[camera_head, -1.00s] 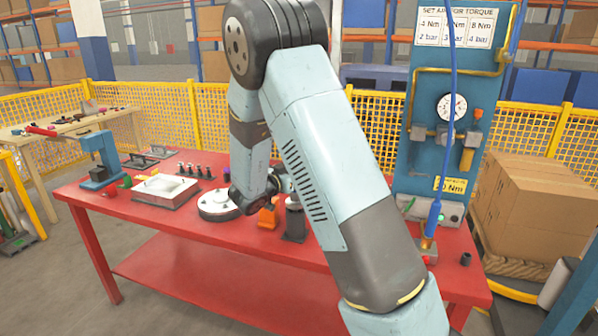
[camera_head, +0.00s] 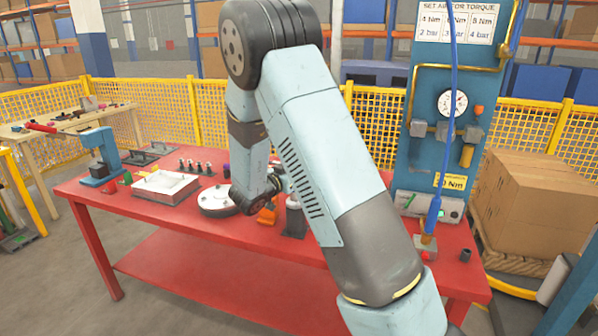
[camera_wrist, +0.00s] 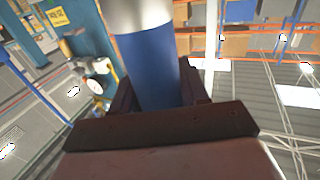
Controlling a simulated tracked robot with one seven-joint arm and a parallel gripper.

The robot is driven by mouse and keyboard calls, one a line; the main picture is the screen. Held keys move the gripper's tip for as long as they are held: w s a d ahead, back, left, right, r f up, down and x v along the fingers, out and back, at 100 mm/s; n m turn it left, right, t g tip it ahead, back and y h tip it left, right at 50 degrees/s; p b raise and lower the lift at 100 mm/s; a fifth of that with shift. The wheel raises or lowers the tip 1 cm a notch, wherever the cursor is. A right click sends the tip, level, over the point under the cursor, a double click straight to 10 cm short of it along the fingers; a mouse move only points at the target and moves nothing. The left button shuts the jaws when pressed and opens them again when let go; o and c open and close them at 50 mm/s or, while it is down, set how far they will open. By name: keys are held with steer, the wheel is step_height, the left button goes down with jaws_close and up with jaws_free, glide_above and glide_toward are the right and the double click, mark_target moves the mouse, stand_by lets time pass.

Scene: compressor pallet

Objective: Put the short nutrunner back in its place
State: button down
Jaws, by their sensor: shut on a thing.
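The short nutrunner (camera_wrist: 150,72), a blue cylinder with a silver end, stands between the dark jaws of my gripper (camera_wrist: 163,98) in the wrist view. The jaws are shut on it from both sides. Its far end runs out of the top of that view. In the head view my arm covers most of the gripper and the nutrunner. Another blue tool (camera_head: 434,214) stands upright under a blue hose at the right of the red bench (camera_head: 190,218). The nutrunner's own place cannot be made out for certain.
An orange block (camera_head: 267,215) and a grey cylinder on a dark base (camera_head: 294,220) stand close to my wrist. A round white part (camera_head: 216,200), a white tray (camera_head: 165,188) and a blue press (camera_head: 100,160) are further left. A blue gauge panel (camera_head: 400,150) rises behind.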

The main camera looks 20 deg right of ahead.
steer(key=shift+c, duration=2.4)
jaws_free()
steer(key=shift+a+f, duration=0.1)
steer(key=v, duration=1.3)
steer(key=shift+s+a, duration=0.2)
steer(key=shift+a, duration=0.05)
